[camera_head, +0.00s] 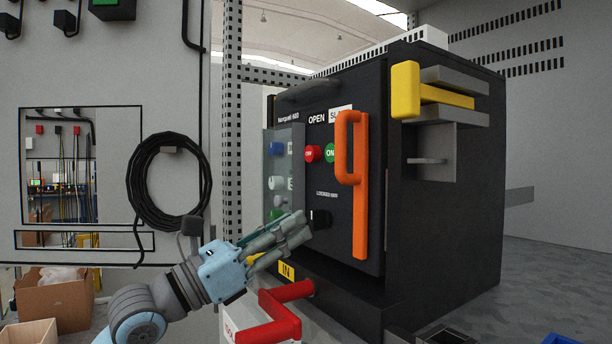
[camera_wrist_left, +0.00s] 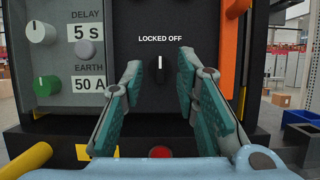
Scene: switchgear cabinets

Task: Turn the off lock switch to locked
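The black lock switch (camera_head: 320,217) sits low on the dark breaker's front panel. In the left wrist view the knob (camera_wrist_left: 160,70) has a white mark standing upright, just below the label "LOCKED OFF" (camera_wrist_left: 160,38). My left gripper (camera_head: 301,226) is close in front of the panel at the switch. In the left wrist view its two fingers (camera_wrist_left: 160,82) are apart, one on each side of the knob, with nothing between them touching it visibly. Whether the fingertips touch the panel cannot be told. My right gripper is in neither view.
An orange handle (camera_head: 358,185) stands out right of the switch. A red crank (camera_head: 280,312) lies below. A grey side panel (camera_wrist_left: 68,50) carries green and white knobs at left. A yellow lever (camera_head: 405,90) projects at upper right.

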